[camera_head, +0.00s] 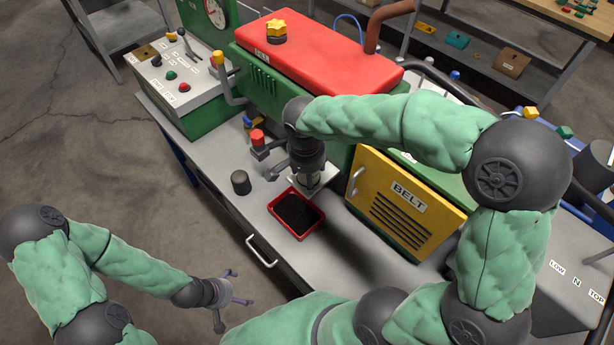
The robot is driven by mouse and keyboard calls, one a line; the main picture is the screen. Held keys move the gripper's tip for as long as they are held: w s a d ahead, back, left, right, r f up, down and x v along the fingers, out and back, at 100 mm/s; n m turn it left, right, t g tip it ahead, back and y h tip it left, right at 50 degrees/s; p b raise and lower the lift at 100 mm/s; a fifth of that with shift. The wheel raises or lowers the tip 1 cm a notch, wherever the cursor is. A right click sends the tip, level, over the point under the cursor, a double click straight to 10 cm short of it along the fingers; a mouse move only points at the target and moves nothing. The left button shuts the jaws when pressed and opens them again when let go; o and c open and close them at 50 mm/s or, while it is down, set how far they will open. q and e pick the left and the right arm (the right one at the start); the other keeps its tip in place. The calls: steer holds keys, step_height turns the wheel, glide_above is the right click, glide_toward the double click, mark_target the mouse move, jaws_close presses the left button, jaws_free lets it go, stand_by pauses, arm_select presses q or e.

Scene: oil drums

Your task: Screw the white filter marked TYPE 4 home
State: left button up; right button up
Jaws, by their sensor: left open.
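My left gripper (236,298) is open and empty, held low over the floor in front of the bench. My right gripper (306,174) points down at the front of the green and red machine, above the red tray. A small pale part shows at its fingers. I cannot tell whether this is the white filter, nor whether the fingers are closed on it. No TYPE 4 marking can be read, and my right wrist hides much of that spot.
A red tray (296,213) with dark contents stands on the grey bench (222,160). A black cylinder (240,182) stands left of it. A yellow BELT door (400,206) is at the right. A red-capped part (257,138) stands near the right gripper. A control box (178,78) is at the left.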

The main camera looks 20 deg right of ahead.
steer(key=shift+s+a+f+m+b, duration=0.1)
steer(key=shift+a+f+m+b, duration=0.2)
steer(key=shift+a+f+m, duration=0.5)
steer(key=shift+d+r, duration=0.25)
steer(key=shift+a+m, duration=0.1)
steer(key=shift+m, duration=0.9)
steer(key=shift+w+a+r+m+g, duration=0.1)
steer(key=shift+w+m+g, duration=0.2)
steer(key=shift+m, duration=0.6)
steer(key=o, duration=1.7)
steer(key=shift+r, duration=0.15)
steer(key=shift+r, duration=0.15)
